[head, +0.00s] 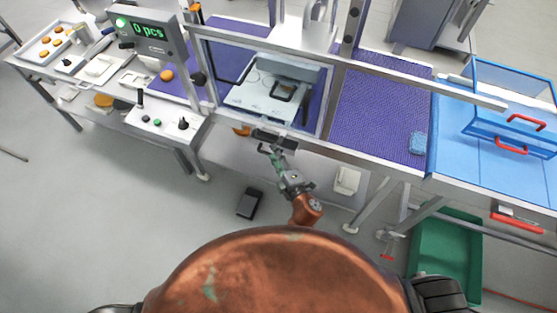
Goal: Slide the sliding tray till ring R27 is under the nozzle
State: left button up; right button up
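The sliding tray (249,101) is a pale flat plate inside a metal-framed, clear-sided station on the conveyor line. A small dark square part (285,91) sits on its right half. I cannot make out ring R27 or any ring labels at this size. The grey filling head (303,36) stands above and behind the tray; its nozzle tip cannot be made out. My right gripper (274,138) is at the station's front edge, just below the tray in the picture. Its fingers are too small and dark to tell open from shut. My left gripper is not in view.
A counter display (150,31) reading "0 pcs" and a button panel (160,122) stand left of the station. A purple belt (380,105) and a blue guarded section (480,140) lie right. A green crate (445,250) and black pedal (249,203) are on the floor.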

jog(key=shift+v, duration=1.7)
jog(key=s+d+f+m+g+h, duration=0.15)
jog(key=d+f, duration=0.25)
jog(key=f, duration=0.7)
jog(key=s+d+f+m+g+h, duration=0.1)
jog(key=d+f+m+g, duration=0.2)
jog(key=f, duration=0.8)
jog(key=s+d+f+m+g+h, duration=0.1)
jog(key=s+d+f+m, duration=0.1)
jog(key=s+d+f, duration=0.3)
jog(key=s+d+f+m+g, duration=0.1)
jog(key=s+d+f, duration=0.1)
jog(key=f, duration=0.6)
jog(key=s+d+f+m+g+h, duration=0.1)
jog(key=s+d+f+m, duration=0.1)
jog(key=s+d+f, duration=0.3)
jog(key=s+d+f+m+g, duration=0.2)
jog(key=s+f, duration=0.4)
jog(key=s, duration=0.5)
jog(key=s+d+f+m+g+h, duration=0.1)
jog(key=s+d+f+m, duration=0.3)
jog(key=s, duration=0.8)
jog(key=s+d+f+m+g, duration=0.3)
jog(key=s+f, duration=0.5)
jog(key=s, duration=0.4)
jog(key=shift+d+f+g, duration=0.4)
jog(key=shift+d+g, duration=0.05)
jog(key=shift+d, duration=0.2)
